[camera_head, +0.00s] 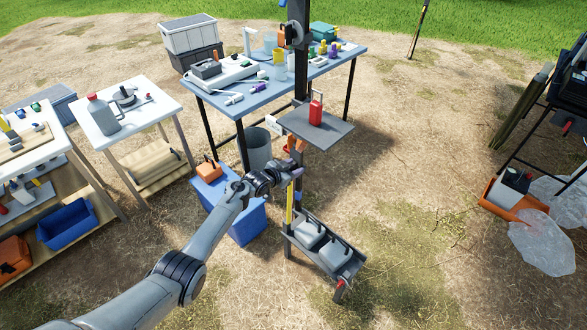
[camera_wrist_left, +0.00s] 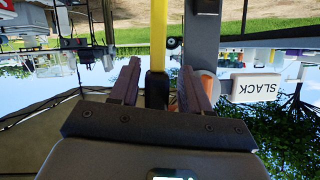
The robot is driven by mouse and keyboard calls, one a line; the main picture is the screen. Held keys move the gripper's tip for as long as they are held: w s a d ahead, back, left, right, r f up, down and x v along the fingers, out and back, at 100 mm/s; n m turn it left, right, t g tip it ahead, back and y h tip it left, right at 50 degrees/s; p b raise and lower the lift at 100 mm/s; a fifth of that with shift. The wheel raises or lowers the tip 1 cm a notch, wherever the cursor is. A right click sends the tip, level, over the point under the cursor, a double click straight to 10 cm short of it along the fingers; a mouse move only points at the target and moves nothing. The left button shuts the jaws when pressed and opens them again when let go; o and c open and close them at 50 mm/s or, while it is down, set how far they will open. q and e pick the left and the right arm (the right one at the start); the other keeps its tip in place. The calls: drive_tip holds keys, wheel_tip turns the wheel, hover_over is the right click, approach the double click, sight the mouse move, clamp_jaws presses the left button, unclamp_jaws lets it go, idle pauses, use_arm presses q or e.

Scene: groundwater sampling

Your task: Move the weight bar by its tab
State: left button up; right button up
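A long yellow bar (camera_head: 289,205) stands upright above a tilted dark tray (camera_head: 300,247) that holds grey weights with black handles. Which part is the weight bar's tab is not clear. My left gripper (camera_head: 293,170) is at the bar's upper end, by the dark post. In the left wrist view the yellow bar (camera_wrist_left: 158,35) ends in a black piece (camera_wrist_left: 157,88) between the fingers of my left gripper (camera_wrist_left: 158,82). The fingers are apart, with a gap visible on each side of the piece. My right gripper is not in view.
A white tag reading SLACK (camera_wrist_left: 255,87) is close to the right finger in the wrist view. A small shelf (camera_head: 328,137) with a red container (camera_head: 316,110) is just above the gripper. A blue bin (camera_head: 246,222) stands left of the post.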

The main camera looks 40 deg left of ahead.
use_arm(q)
drive_tip(key=shift+d, duration=0.15)
drive_tip(key=shift+s+r+p, duration=0.25)
drive_tip(key=shift+s+p, duration=0.15)
drive_tip(key=shift+p, duration=0.05)
drive_tip(key=p+v, duration=0.4)
drive_tip(key=v, duration=0.5)
drive_tip(key=shift+s, duration=0.45)
